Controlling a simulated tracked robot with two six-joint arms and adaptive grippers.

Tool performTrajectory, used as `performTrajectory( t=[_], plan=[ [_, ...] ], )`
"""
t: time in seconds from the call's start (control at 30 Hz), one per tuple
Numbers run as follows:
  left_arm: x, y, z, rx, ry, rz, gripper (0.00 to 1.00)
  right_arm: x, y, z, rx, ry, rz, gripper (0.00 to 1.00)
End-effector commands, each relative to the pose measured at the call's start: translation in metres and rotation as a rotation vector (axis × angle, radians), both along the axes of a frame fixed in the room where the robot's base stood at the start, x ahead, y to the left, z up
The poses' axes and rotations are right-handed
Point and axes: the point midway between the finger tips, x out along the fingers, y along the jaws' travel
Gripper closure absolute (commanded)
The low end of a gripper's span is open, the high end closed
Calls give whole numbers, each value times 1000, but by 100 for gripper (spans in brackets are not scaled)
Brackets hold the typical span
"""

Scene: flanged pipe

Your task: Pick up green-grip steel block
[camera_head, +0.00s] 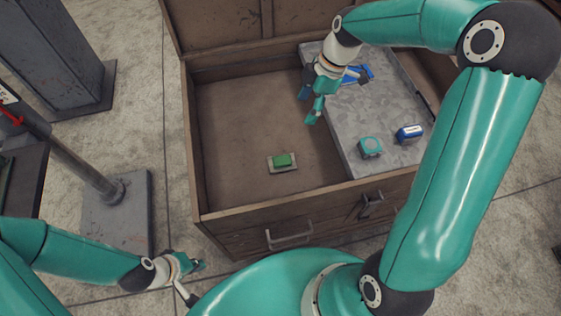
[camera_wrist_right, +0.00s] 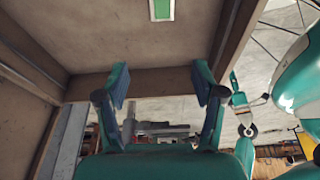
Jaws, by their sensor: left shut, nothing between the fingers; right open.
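The green-grip steel block (camera_head: 282,161) lies on the floor of the open wooden chest, near its front wall. It is a pale plate with a green grip on top. In the right wrist view the block (camera_wrist_right: 161,9) shows at the top edge, partly cut off, beyond the fingertips. My right gripper (camera_head: 311,102) is above the chest, up and to the right of the block in the head view, apart from it. Its fingers (camera_wrist_right: 162,84) are spread and empty. My left gripper (camera_head: 194,268) is shut and empty, outside the chest near its front left corner.
A grey tray (camera_head: 335,105) fills the chest's right part. It holds a teal box-shaped item (camera_head: 369,147), a blue and white item (camera_head: 409,134) and a blue tool (camera_head: 358,74). The chest's front wall (camera_head: 300,197) stands close to the block. The floor left of the block is clear.

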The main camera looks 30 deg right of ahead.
Motion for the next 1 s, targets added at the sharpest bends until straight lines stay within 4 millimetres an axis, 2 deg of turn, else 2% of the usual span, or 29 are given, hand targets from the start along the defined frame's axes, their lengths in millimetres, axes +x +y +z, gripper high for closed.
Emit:
performTrajectory(
  t=[0.03, 0.1, 0.4, 0.5, 0.73, 1.0],
  plan=[
    [0, 0, -13, 0, 0, 1, 100, 2, 2, -13, 0, -1, 6, 31],
    [0, 0, -23, 0, 0, 1, 100, 3, 4, -24, 0, 0, 9, 31],
    [0, 0, -69, 0, -1, 1, 100, 4, 5, -70, 0, 1, 12, 31],
    [0, 0, -79, 0, -1, 1, 100, 4, 5, -80, 0, 1, 12, 31],
    [0, 0, -81, 0, -1, 1, 100, 5, 11, -100, 0, 4, 12, 31],
    [0, 0, -81, 0, -1, 0, 100, 9, 27, -155, 1, 5, 12, 31]
  ],
)
